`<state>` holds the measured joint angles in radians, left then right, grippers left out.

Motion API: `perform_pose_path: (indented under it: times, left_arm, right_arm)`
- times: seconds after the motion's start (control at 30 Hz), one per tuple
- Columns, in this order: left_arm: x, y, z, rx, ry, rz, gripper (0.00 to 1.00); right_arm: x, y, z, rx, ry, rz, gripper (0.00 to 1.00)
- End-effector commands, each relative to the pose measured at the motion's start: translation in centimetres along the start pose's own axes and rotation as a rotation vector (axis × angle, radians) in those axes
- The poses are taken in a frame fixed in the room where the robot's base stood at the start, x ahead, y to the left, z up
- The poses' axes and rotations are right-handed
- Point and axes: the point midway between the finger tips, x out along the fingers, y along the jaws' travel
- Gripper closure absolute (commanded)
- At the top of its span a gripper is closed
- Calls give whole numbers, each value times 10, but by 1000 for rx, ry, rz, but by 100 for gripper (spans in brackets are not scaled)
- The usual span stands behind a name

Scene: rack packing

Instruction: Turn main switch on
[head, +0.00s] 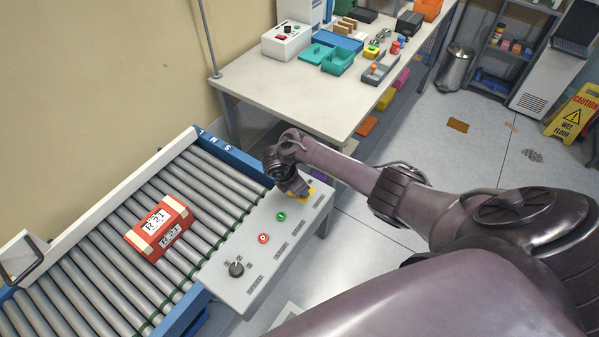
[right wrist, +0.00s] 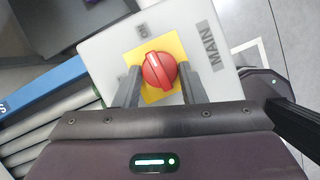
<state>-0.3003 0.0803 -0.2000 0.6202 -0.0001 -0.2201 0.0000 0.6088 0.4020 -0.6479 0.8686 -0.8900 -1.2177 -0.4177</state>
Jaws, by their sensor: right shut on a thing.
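The main switch is a red rotary knob (right wrist: 159,70) on a yellow plate (right wrist: 178,46), beside a "MAIN" label (right wrist: 209,41) in the right wrist view. The knob's raised ridge runs nearly up and down in that picture, slightly slanted. My right gripper (right wrist: 160,84) has one finger on each side of the knob and is shut on it. In the head view, my right gripper (head: 303,194) is at the far end of the grey control panel (head: 243,291) and hides the knob; only part of the yellow plate shows. My left gripper is not in view.
The panel also carries a green button (head: 281,217), a red button (head: 263,238) and a black selector knob (head: 236,268). A roller conveyor (head: 95,215) beside it holds a red box (head: 160,228). A white table (head: 300,90) with bins stands behind.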

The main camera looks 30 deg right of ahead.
Motion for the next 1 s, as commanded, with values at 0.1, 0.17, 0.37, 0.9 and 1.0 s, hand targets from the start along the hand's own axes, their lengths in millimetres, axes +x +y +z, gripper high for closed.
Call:
perform_pose_path:
  times: [0.1,0.17,0.37,0.9,1.0]
  left_arm:
    - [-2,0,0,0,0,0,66]
    - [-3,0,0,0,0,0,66]
    - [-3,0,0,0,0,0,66]
    - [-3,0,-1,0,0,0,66]
    - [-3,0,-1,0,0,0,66]
  right_arm:
    - [-1,1,0,35,0,-14,86]
    - [-1,1,0,47,0,-18,86]
    - [0,1,1,65,-1,-25,86]
    - [0,1,1,64,0,-25,42]
    - [0,1,0,64,0,-25,42]
